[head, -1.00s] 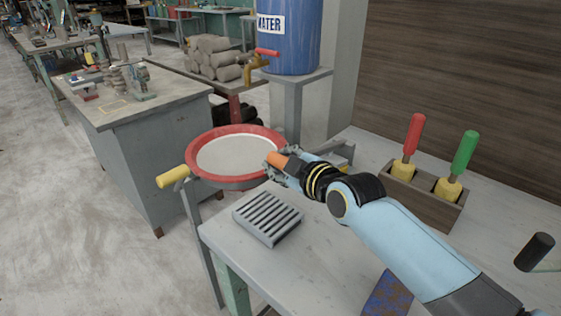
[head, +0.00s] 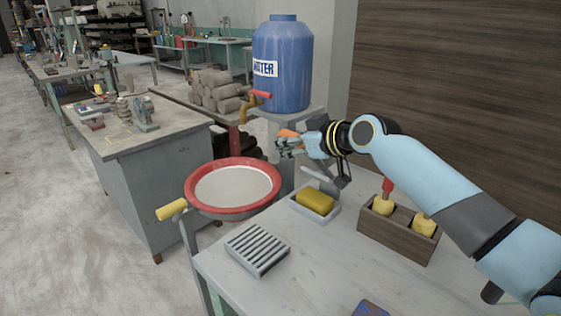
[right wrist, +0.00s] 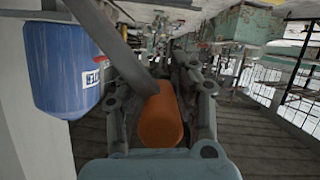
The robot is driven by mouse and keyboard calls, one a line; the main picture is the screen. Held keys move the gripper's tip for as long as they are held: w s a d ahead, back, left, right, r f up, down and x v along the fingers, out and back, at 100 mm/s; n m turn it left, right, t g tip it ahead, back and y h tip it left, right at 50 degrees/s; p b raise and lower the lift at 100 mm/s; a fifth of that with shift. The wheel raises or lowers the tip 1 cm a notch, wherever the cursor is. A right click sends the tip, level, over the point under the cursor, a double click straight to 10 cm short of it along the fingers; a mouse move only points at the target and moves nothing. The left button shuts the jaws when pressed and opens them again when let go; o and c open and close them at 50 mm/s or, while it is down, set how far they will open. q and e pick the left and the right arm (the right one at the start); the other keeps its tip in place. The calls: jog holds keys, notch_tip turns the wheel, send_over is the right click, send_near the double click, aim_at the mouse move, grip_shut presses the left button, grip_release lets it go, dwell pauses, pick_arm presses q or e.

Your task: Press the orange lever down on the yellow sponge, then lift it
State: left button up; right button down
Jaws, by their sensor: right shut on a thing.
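My right gripper (head: 286,147) is shut on the orange lever (head: 290,133), up above the table and in front of the water barrel's stand. In the right wrist view the orange lever (right wrist: 161,116) lies between the fingers, with a grey bar running from it to the upper left. The yellow sponge (head: 315,201) lies in a light grey tray (head: 331,218) below and to the right of the gripper. A pale bar or plate shows above the sponge's back edge. The lever is clear of the sponge. My left gripper is not in view.
A red-rimmed basin (head: 276,193) stands left of the tray. A slatted grey rack (head: 258,250) lies at the table's front left. A wooden holder (head: 399,233) with yellow-collared tools stands on the right, under my arm. A blue water barrel (head: 283,68) is behind.

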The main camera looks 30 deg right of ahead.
jog(key=w+d+r+m+y+b, duration=0.2)
jog(key=d+r+m+b, duration=0.1)
jog(key=d+b, duration=0.3)
jog(key=w+d+r+m+g+y+b, duration=0.1)
jog(key=w+d+r+m+y+b, duration=0.1)
jog(key=d+b, duration=0.4)
jog(key=w+d+r+m, duration=0.1)
jog(key=d, duration=0.4)
jog(key=shift+w+m, duration=0.35)
jog(key=shift+m, duration=0.05)
jog(key=c, duration=1)
grip_release()
jog(key=shift+d+y, duration=0.1)
jog(key=shift+y, duration=0.2)
jog(key=shift+c, duration=0.2)
jog(key=shift+r, duration=0.1)
